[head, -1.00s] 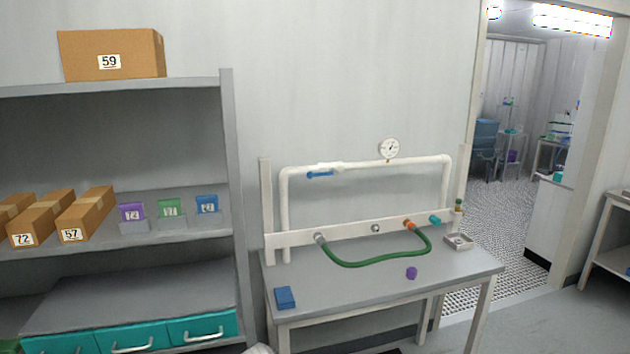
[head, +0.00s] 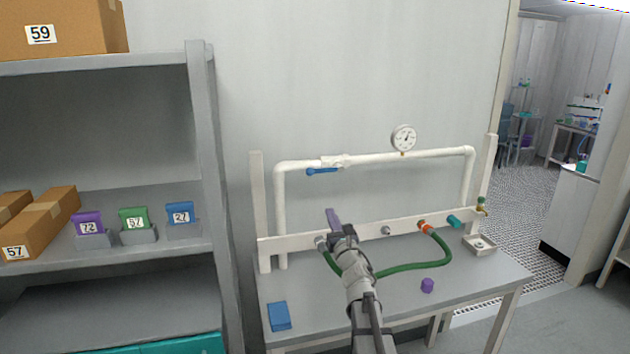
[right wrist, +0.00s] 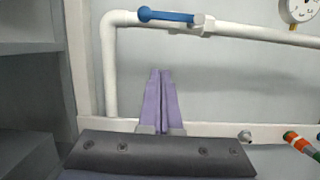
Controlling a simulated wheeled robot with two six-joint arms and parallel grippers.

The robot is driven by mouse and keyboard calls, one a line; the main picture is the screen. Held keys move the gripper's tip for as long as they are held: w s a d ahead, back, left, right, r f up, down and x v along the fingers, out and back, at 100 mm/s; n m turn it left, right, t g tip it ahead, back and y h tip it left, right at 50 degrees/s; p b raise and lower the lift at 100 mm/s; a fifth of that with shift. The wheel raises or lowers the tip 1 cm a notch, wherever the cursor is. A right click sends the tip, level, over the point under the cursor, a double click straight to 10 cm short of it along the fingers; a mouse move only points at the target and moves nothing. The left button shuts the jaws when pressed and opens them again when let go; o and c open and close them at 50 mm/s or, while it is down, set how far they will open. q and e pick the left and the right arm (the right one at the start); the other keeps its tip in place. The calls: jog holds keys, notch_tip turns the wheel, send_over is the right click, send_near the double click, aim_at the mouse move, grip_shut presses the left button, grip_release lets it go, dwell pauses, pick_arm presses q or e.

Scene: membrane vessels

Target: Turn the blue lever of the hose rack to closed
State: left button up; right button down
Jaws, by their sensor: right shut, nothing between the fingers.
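The hose rack is a white pipe frame (head: 278,205) standing on the grey table. Its blue lever (head: 322,171) lies along the upper pipe, pointing left from a white valve body (head: 336,161). The lever also shows at the top of the right wrist view (right wrist: 165,15). My right gripper (head: 332,217) is shut and empty, its purple fingers below the lever and apart from it. In the right wrist view the fingers (right wrist: 160,75) are together and point up toward the pipe. My left gripper is not in view.
A green hose (head: 425,267) loops across the rack's lower board. A gauge (head: 403,138) sits on the upper pipe. A blue block (head: 279,316) and a purple piece (head: 427,285) lie on the table (head: 480,275). A shelf (head: 205,150) stands left.

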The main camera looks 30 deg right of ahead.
aim_at(325, 170)
jog(key=shift+w+r, duration=0.1)
jog(key=shift+r, duration=0.1)
jog(key=w+d+r+p, duration=0.2)
jog(key=w+r+p, duration=0.4)
jog(key=w, duration=0.3)
dwell(0.3)
jog(key=shift+w+d+r, duration=0.1)
